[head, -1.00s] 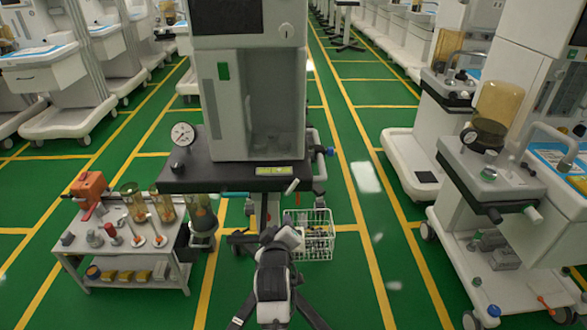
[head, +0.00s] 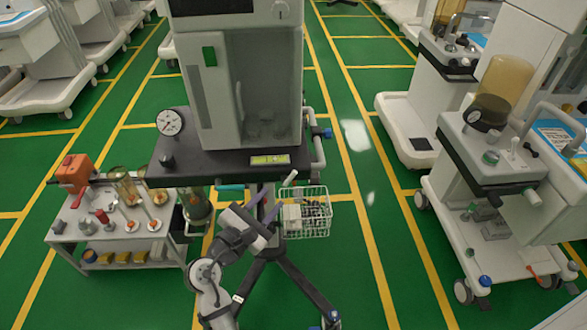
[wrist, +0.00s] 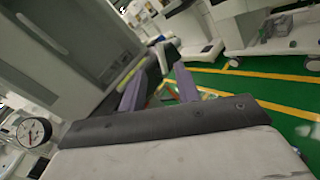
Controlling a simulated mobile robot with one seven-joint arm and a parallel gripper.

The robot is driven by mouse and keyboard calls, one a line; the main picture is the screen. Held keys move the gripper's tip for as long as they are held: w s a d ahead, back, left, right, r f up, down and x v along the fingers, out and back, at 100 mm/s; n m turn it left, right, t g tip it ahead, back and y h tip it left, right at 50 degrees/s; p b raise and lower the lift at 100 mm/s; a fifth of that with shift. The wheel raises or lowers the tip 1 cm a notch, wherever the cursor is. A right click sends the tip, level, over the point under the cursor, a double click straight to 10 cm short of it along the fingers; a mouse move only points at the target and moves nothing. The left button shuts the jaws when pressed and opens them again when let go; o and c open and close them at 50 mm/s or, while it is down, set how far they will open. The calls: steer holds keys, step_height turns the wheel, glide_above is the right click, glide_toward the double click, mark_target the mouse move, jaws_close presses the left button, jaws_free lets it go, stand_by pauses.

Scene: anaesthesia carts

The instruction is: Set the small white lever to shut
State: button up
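The small white lever (head: 290,178) sticks out at the front right of the dark worktop (head: 205,168) of the middle cart, tilted up to the right in the head view. My gripper (head: 270,196) is just below and left of it, its two purple fingers pointing up towards the worktop's front edge. In the wrist view my gripper (wrist: 155,82) has its fingers apart with nothing held between them. The dark worktop edge lies beyond the fingertips there; I cannot clearly make out the lever in that view.
A teal handle (head: 231,187) juts from the worktop's front, left of my gripper. A white wire basket (head: 318,222) hangs right of it. A round gauge (head: 170,122) stands on the worktop. A side table (head: 105,259) with jars stands left.

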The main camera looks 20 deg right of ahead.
mark_target(293, 175)
steer(key=p+x, duration=0.2)
steer(key=x, duration=0.9)
steer(key=shift+w+d, duration=0.2)
steer(key=shift+c, duration=0.2)
steer(key=shift+p, duration=0.3)
jaws_close()
